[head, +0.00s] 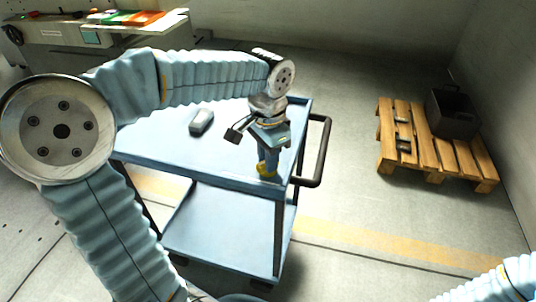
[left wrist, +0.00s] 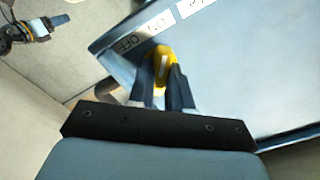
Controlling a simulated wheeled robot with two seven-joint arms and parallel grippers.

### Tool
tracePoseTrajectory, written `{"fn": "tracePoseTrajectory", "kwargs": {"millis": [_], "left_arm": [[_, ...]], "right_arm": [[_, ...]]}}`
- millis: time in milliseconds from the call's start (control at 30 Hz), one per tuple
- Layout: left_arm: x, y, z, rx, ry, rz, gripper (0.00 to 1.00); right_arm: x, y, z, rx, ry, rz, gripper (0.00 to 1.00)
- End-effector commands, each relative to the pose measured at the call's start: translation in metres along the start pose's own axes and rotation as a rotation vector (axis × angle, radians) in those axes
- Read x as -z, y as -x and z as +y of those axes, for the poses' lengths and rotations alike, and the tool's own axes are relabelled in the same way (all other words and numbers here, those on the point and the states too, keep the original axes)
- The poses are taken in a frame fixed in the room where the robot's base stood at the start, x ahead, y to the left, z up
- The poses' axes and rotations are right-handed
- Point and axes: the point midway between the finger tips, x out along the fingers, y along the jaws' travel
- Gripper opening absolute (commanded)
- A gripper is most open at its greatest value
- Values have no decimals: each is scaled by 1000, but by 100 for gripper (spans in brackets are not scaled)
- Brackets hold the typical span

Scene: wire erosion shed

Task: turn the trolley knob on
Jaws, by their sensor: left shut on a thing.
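The trolley (head: 230,182) is blue, with two shelves. Its yellow knob (head: 266,173) sits at the near edge, close to the right corner. In the left wrist view the knob (left wrist: 163,62) has a white mark running nearly upright, roughly towards the "ON" label (left wrist: 158,24); the "OFF" label (left wrist: 129,43) is to its left. My left gripper (head: 267,166) is shut on the knob from above, its blue fingers (left wrist: 162,88) on either side. A dark-and-blue thing that looks like my right gripper (left wrist: 48,24) shows at upper left; its jaws are too small to read.
A dark handle (head: 322,152) sticks out at the trolley's right. A pallet (head: 430,150) with a black bin (head: 453,113) stands further right. Open floor lies between pallet and trolley.

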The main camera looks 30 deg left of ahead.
Motion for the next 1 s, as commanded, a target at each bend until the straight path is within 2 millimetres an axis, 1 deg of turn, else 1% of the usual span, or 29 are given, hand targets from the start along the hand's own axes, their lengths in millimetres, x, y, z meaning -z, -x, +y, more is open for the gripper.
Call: {"fn": "tracePoseTrajectory", "kwargs": {"millis": [300, 767, 800, 933, 1000], "left_arm": [[0, 1, 0, 1, -85, 2, 0], [0, 1, 0, 1, -96, 2, 0], [0, 1, 0, 1, -96, 2, 25], [0, 0, 0, 1, -95, 1, 45], [0, 0, 0, 1, -95, 1, 45]], "right_arm": [[0, 3, -1, 0, 0, 0, 43], [0, 3, -1, 0, 0, -1, 43], [0, 3, -1, 0, 0, -1, 43], [0, 3, -1, 0, 0, -1, 43], [0, 3, -1, 0, 0, -1, 43]]}}
